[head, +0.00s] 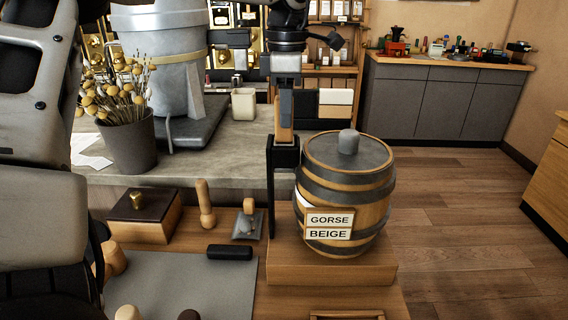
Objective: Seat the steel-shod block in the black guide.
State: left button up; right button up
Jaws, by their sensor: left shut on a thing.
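My left gripper (287,92) hangs down from the top of the head view, shut on a narrow orange-brown wooden block (284,134). The block is upright. The black guide (285,158) stands directly below it at the left of the barrel, with a tall thin post reaching down on its left side. The lower end of the block meets the upper part of the guide in the picture. I cannot tell whether it is inside the guide or in front of or behind it. The steel shoe of the block cannot be made out. My right gripper is not in view.
A wooden barrel (368,210) labelled "GORSE BEIGE" stands on a wooden plinth (330,272), close right of the guide. A wooden box (146,226), a black bar (230,252) and a grey mat (180,280) lie left. A potted plant (128,145) stands behind.

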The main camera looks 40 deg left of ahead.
pick_arm(q)
jog(key=shift+f, duration=0.25)
jog(key=o, duration=1.2)
notch_tip(320, 180, up, 16)
jog(key=p, duration=0.2)
